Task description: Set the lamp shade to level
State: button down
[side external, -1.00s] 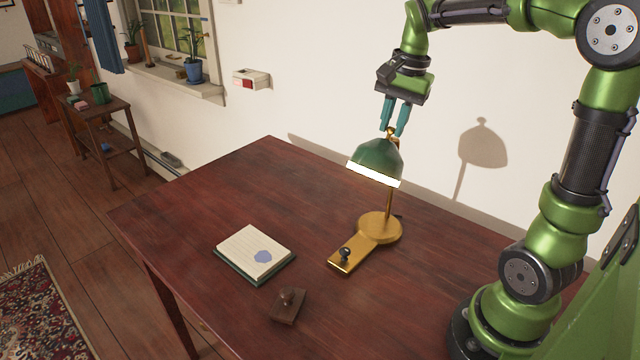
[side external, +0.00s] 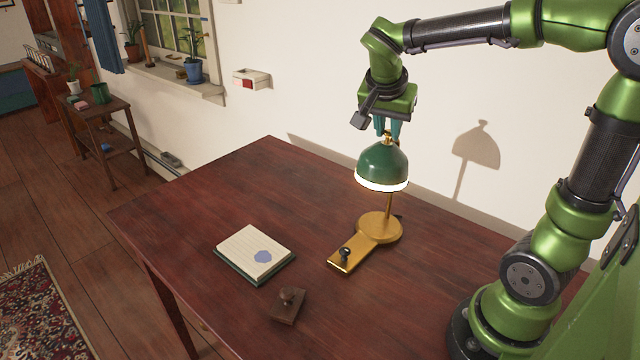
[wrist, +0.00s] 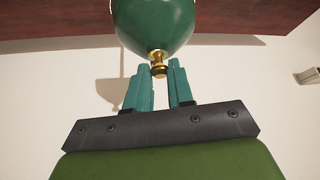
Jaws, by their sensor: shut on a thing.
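The green lamp shade (side external: 382,164) hangs over the table from a brass stem, with its lit white rim facing down. It looks close to level in the side view, with at most a slight slope. Its dome also shows at the top of the wrist view (wrist: 155,22). My gripper (side external: 388,134) is above the shade, fingers pointing down, shut on the brass knob (wrist: 158,69) at the shade's top. The fingers partly hide the knob in the side view. The brass lamp base (side external: 380,228) sits on the table, with a small dark knob (side external: 345,254) on its front arm.
A notepad (side external: 255,252) with a blue blot and a brown wooden block with a handle (side external: 288,305) lie on the dark red table (side external: 190,215), left of the lamp base. The white wall is close behind the lamp. The table's left part is clear.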

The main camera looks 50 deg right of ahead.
jog(key=shift+a+h, duration=0.2)
jog(key=shift+h, duration=0.4)
jog(key=c, duration=1)
grip_release()
jog(key=shift+f, duration=0.1)
jog(key=v, duration=1.7)
jog(key=shift+a+f, duration=0.1)
